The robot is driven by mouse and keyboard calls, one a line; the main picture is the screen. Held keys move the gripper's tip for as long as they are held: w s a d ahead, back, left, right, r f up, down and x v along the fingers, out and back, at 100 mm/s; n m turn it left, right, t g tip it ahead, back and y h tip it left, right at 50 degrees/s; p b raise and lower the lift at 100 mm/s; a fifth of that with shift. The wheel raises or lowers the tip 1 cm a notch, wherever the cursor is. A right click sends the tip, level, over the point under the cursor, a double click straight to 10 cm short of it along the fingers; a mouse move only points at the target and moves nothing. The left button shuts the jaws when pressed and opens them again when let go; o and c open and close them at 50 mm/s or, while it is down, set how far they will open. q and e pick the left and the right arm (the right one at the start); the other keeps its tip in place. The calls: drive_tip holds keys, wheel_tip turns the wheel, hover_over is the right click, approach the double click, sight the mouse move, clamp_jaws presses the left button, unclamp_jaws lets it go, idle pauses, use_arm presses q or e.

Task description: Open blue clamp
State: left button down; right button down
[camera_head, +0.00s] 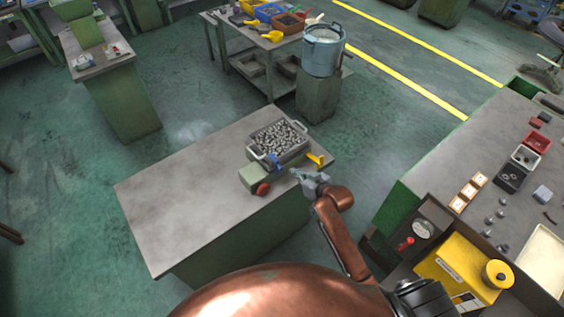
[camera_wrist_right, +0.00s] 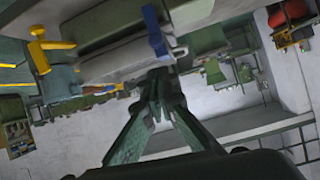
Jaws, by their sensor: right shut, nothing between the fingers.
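The blue clamp (camera_head: 275,164) is a small blue piece at the front edge of the bin of metal parts (camera_head: 279,142), beside a pale green block (camera_head: 254,178) with a red knob (camera_head: 263,188). In the right wrist view the blue clamp (camera_wrist_right: 155,32) is an upright blue bar at top centre. My right gripper (camera_head: 296,173) is shut and empty, just right of the clamp. My left gripper is out of view.
A yellow handle (camera_head: 316,159) lies right of the bin and shows at upper left in the wrist view (camera_wrist_right: 42,48). The grey worktop (camera_head: 185,205) is clear to the left. A metal pot (camera_head: 323,52) stands behind, and a cluttered bench (camera_head: 478,150) is at right.

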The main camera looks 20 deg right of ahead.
sight(278, 163)
drive_tip(key=shift+w+f, duration=0.1)
drive_tip(key=p+x, duration=0.1)
drive_tip(key=x, duration=0.9)
idle(0.4)
